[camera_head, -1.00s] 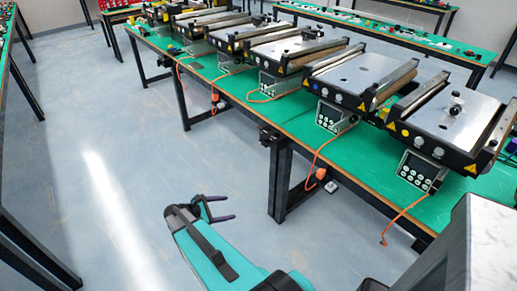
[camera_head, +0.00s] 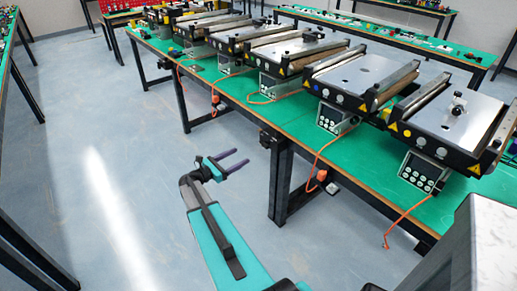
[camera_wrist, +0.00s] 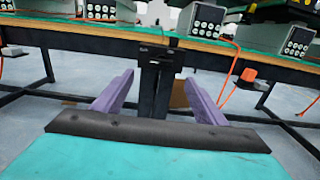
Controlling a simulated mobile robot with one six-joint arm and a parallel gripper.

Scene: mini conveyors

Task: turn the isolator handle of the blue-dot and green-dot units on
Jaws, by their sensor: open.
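Several mini conveyor units stand in a row on the green table (camera_head: 366,176). One unit (camera_head: 355,75) shows a blue dot (camera_head: 325,92) on its front; the nearest unit (camera_head: 455,110) shows a yellow dot (camera_head: 407,133). I cannot make out a green dot. A small orange-and-grey fitting (camera_head: 321,175) hangs below the table edge on an orange cable; it also shows in the wrist view (camera_wrist: 248,75). I cannot tell whether it is an isolator or how any handle is turned. My gripper (camera_head: 240,159) is open and empty, in front of the table and apart from it.
A black box (camera_head: 266,136) sits at the table's front edge above a black leg (camera_head: 280,182). Control boxes with buttons (camera_head: 420,170) sit under the units. Orange cables hang over the edge. The floor (camera_head: 110,150) to the left is clear.

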